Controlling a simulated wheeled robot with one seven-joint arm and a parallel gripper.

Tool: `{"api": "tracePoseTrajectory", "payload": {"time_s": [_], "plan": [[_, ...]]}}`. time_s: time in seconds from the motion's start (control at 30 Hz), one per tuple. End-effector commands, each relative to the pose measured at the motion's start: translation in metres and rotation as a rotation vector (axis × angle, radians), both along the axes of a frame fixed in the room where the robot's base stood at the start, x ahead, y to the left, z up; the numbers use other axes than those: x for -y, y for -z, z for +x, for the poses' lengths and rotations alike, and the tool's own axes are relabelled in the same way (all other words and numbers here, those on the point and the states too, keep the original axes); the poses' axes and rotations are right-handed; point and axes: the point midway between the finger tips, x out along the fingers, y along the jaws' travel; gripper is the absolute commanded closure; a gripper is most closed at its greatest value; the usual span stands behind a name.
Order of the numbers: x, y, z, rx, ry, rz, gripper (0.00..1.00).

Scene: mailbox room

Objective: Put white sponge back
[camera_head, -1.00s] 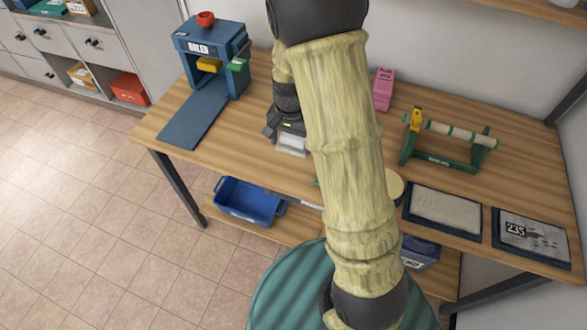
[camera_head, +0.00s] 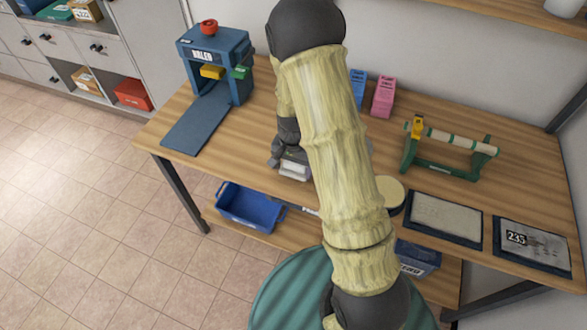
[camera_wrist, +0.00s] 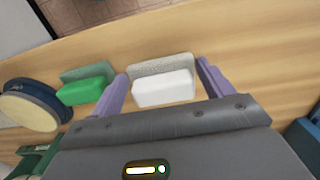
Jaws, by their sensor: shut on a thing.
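The white sponge (camera_wrist: 163,89) is between the two purple fingers of my gripper (camera_wrist: 163,68) in the wrist view. My gripper is shut on it. A grey textured slab (camera_wrist: 160,65) shows right behind the sponge; I cannot tell whether the two touch. In the head view the white sponge (camera_head: 294,170) shows below my gripper, over the table's near half, and my arm hides part of that area. A green sponge (camera_wrist: 85,92) lies to the left in the wrist view, with a similar grey-green slab (camera_wrist: 88,72) behind it.
A round cream pad (camera_head: 389,194) is just right of my arm. The blue press (camera_head: 215,60) stands at the table's left, and a green roll stand (camera_head: 445,160) at the right. Blue (camera_head: 358,88) and pink (camera_head: 384,95) boxes stand at the back. A blue bin (camera_head: 250,207) is below.

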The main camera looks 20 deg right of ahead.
Motion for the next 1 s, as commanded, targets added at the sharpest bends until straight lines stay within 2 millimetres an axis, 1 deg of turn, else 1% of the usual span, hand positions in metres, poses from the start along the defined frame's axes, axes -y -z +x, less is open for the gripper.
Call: {"api": "tracePoseTrajectory", "payload": {"time_s": [0.03,0.13,0.5,0.53,0.6,0.63,0.87,1.0], "plan": [[0.0,0.007,-0.001,-0.004,0.001,0.0,0.42],[0.0,0.015,0.0,-0.002,0.0,0.0,0.42],[0.0,0.02,0.0,0.0,0.0,0.0,0.42],[0.0,0.02,0.0,0.001,0.0,0.001,0.19],[0.0,0.019,0.0,0.001,0.0,0.001,0.05],[0.0,0.019,0.0,0.001,0.0,0.001,0.0],[0.0,0.018,0.0,0.001,0.0,0.001,0.0],[0.0,0.013,0.0,0.001,0.0,0.0,0.0]]}}
